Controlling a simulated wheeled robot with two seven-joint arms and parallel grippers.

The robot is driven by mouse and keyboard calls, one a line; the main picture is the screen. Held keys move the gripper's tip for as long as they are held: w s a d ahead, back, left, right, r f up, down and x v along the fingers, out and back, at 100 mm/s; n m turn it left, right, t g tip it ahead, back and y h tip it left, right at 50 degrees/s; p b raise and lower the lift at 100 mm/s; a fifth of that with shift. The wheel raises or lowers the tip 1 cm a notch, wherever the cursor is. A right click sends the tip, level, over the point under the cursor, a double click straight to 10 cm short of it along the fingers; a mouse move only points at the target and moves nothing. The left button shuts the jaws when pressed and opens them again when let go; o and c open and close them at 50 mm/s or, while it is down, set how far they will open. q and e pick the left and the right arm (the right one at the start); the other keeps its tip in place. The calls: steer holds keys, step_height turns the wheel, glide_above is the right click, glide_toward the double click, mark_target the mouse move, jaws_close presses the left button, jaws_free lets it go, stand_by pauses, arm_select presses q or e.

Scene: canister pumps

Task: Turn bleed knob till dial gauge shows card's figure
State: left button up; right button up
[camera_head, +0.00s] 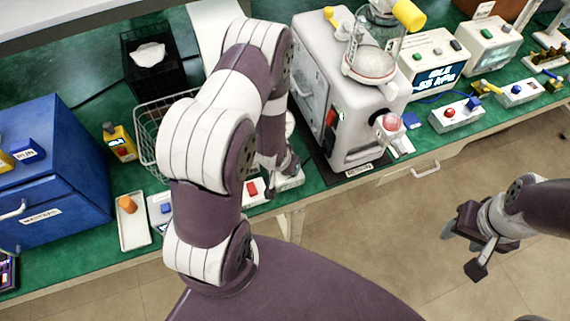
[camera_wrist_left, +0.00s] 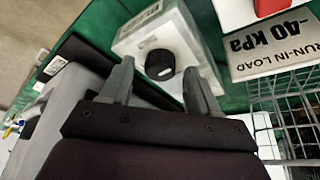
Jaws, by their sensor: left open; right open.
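A black bleed knob (camera_wrist_left: 160,66) with a white mark sits on a white box (camera_wrist_left: 150,38) in the left wrist view. My left gripper (camera_wrist_left: 159,70) is open, with one finger to each side of the knob in that view; I cannot tell whether they touch it. The card (camera_wrist_left: 272,45) beside the box reads "-40 kPa RUN-IN LOAD". In the head view my left arm hides the knob and most of its gripper. A round white dial face (camera_head: 290,123) shows partly behind that arm; its reading is not legible. My right gripper (camera_head: 463,250) is open and empty, over the floor.
A grey-white pump cabinet (camera_head: 352,125) with a glass jar stands right of my left arm. A wire basket (camera_head: 150,140) is on its left. A blue cabinet (camera_head: 50,185) and white tray (camera_head: 133,222) stand farther left. A display unit (camera_head: 434,72) and small switch boxes fill the right bench.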

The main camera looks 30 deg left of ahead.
arm_select(q)
steer(key=shift+f, duration=0.2)
steer(key=shift+c, duration=0.2)
steer(key=c, duration=1)
steer(key=shift+m+h, duration=0.7)
steer(key=shift+m, duration=0.9)
steer(key=o, duration=1)
steer(key=shift+o, duration=0.2)
